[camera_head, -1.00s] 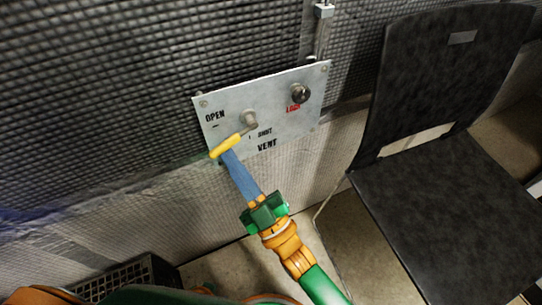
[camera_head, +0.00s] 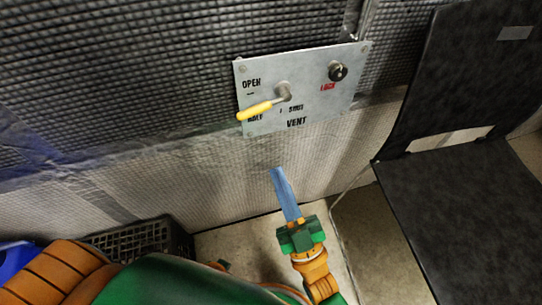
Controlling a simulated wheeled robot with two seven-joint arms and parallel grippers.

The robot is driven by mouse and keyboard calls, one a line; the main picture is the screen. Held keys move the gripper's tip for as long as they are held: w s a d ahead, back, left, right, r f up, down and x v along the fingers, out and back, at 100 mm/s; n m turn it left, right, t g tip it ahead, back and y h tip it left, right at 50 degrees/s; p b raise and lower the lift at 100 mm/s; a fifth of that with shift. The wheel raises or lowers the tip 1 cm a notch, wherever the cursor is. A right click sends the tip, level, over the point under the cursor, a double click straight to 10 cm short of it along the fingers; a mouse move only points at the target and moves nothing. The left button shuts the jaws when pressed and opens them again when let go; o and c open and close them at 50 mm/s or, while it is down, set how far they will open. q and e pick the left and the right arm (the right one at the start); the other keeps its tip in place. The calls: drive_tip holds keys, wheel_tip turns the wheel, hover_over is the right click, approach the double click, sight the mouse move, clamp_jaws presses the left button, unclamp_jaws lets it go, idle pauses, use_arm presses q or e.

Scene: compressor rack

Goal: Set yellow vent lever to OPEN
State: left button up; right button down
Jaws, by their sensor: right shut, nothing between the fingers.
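The yellow vent lever (camera_head: 255,110) is on a grey metal panel (camera_head: 310,73) in the head view. Its grey pivot is near the panel's middle, and its yellow handle points left and slightly down. The handle lies below the OPEN label (camera_head: 251,84) and just above a partly covered label at the lower left. My right gripper (camera_head: 279,172) is shut and empty. Its blue fingers point up, below the panel and apart from the lever. My left gripper is not in view.
A round LOCK knob (camera_head: 338,71) is on the panel's right side. A black chair (camera_head: 455,200) stands at the right. A black crate (camera_head: 140,238) sits on the floor at lower left. The space between my right fingers and the panel is clear.

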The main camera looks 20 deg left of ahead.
drive_tip(key=shift+v, duration=1.95)
drive_tip(key=shift+r, duration=0.1)
